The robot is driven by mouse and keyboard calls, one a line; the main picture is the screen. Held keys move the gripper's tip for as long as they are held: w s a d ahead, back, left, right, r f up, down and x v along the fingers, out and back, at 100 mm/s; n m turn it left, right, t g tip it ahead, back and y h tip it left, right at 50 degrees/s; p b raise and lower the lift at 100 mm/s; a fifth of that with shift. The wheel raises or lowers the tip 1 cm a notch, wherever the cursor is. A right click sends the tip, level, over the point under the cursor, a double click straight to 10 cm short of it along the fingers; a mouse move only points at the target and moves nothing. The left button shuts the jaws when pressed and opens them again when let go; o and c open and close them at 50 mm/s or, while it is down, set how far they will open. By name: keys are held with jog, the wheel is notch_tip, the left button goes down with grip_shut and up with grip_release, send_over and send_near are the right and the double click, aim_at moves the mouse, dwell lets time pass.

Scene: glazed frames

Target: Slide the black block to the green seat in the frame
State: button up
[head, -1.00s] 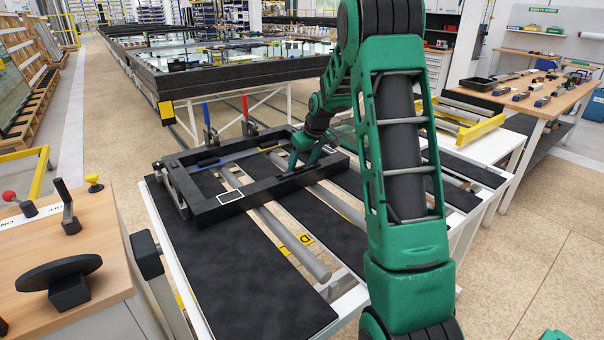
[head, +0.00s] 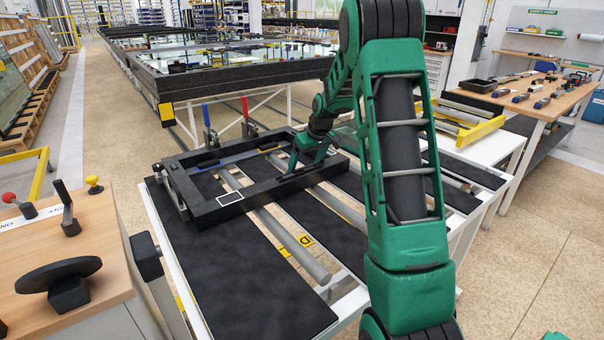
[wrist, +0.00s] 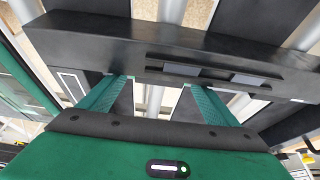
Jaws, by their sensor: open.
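The black rectangular frame (head: 258,193) lies on the slatted table; one of its bars crosses the wrist view (wrist: 110,33). My gripper (head: 305,165) is at the frame's near right bar. In the wrist view my gripper (wrist: 155,88) has its two green fingers spread apart at the bar's edge, with rollers showing between them. Contact with the bar cannot be told. Two small grey pads sit in the bar's slot, a left one (wrist: 181,69) and a right one (wrist: 249,79). A small dark block (head: 208,161) shows at the frame's far side. I cannot pick out a green seat.
Grey rollers (head: 292,245) and black strips (head: 245,285) run along the table. A red-handled clamp (head: 249,118) and a blue-handled one (head: 209,127) stand behind the frame. A wooden control desk (head: 110,245) is at the left, and a tool bench (head: 545,95) at the right.

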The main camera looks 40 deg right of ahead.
jog(key=shift+r, duration=0.1)
jog(key=v, duration=1)
jog(key=shift+s+r, duration=0.15)
jog(key=shift+r, duration=0.05)
